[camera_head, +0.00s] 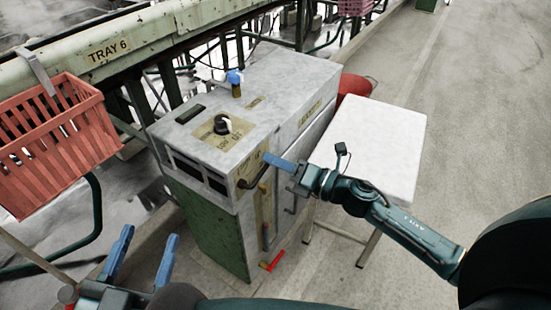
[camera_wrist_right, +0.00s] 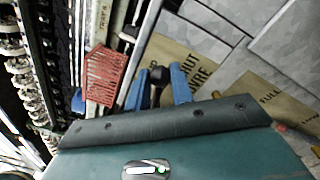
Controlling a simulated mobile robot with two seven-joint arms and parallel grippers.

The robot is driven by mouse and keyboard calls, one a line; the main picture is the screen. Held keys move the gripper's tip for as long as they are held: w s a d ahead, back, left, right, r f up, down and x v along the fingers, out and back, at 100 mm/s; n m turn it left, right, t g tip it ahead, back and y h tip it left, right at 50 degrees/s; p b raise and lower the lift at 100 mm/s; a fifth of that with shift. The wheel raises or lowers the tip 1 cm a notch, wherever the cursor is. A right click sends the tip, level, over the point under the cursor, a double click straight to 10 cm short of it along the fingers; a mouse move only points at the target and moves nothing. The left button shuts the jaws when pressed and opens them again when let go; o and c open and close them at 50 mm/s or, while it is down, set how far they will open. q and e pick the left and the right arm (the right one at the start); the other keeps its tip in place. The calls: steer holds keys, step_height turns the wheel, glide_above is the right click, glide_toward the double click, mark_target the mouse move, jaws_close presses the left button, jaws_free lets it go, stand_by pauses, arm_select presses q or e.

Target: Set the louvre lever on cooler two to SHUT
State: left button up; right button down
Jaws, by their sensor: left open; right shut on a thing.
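The grey cooler cabinet (camera_head: 275,85) stands in the middle of the head view, with a green lower side. A dark lever (camera_head: 250,182) sticks out from its front, beside a yellowish label strip. My right gripper (camera_head: 272,160) is at this lever, its blue fingers shut on it. The right wrist view shows a dark piece (camera_wrist_right: 159,74) between the blue fingers, in front of a yellowish plate (camera_wrist_right: 186,66) with partly hidden lettering, including "HUT". The fingers hide part of the lever. My left gripper (camera_head: 148,242) is open and empty at the lower left, apart from the cabinet.
A red basket (camera_head: 55,140) hangs from the rail marked TRAY 6. A red-handled part (camera_head: 272,262) sits low on the front.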

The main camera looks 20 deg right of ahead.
steer(key=shift+w+d+f+m, duration=0.1)
steer(key=shift+f+m, duration=1.1)
steer(key=shift+m, duration=0.5)
steer(key=c, duration=1.2)
jaws_free()
steer(key=p+v, duration=0.2)
steer(key=v, duration=1.1)
steer(key=shift+f, duration=0.15)
